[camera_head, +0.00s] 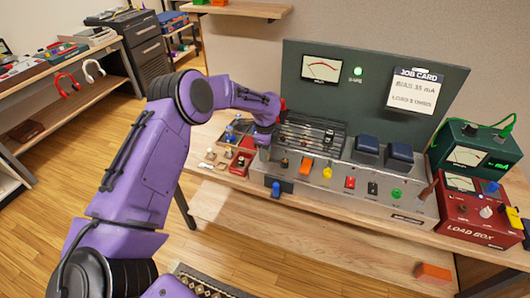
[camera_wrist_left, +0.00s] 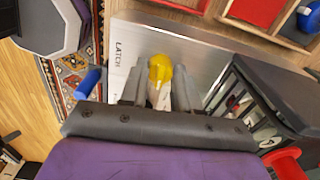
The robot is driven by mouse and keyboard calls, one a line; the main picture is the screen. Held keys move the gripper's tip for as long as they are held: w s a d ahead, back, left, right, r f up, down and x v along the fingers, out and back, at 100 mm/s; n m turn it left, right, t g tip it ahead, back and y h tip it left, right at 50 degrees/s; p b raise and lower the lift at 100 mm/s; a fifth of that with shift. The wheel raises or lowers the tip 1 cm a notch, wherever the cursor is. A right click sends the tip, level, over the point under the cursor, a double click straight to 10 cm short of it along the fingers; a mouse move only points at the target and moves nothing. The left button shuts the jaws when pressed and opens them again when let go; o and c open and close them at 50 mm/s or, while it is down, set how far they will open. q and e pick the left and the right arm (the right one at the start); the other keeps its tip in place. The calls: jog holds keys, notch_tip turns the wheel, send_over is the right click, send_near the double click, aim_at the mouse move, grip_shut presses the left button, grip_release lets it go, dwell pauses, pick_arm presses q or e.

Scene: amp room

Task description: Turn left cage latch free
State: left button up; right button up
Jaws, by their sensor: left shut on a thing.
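The left cage latch (camera_wrist_left: 160,68) shows in the left wrist view as a yellow knob on the grey panel, next to the printed word LATCH. My left gripper (camera_wrist_left: 157,88) has one finger on each side of it and is shut on it. The slotted dark cage (camera_head: 310,132) stands on the grey amp chassis (camera_head: 330,182) in the head view; its dark frame also shows at the right of the left wrist view (camera_wrist_left: 268,105). In the head view my left forearm and wrist hide the latch and fingertips. My right gripper is in neither view.
Two dark blue blocks (camera_head: 400,153) stand right of the cage. Coloured controls line the chassis front, including a blue knob (camera_head: 276,190). The red load box (camera_head: 480,212) is at the right. Small trays (camera_head: 238,130) lie left of the chassis. An orange block (camera_head: 433,272) lies low at front right.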

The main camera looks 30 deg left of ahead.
pick_arm(q)
jog(key=shift+m, duration=0.5)
jog(key=o, duration=1.1)
jog(key=shift+c, duration=0.2)
notch_tip(320, 180, up, 11)
jog(key=b, duration=0.2)
jog(key=shift+f, duration=0.15)
jog(key=shift+d+f, duration=0.1)
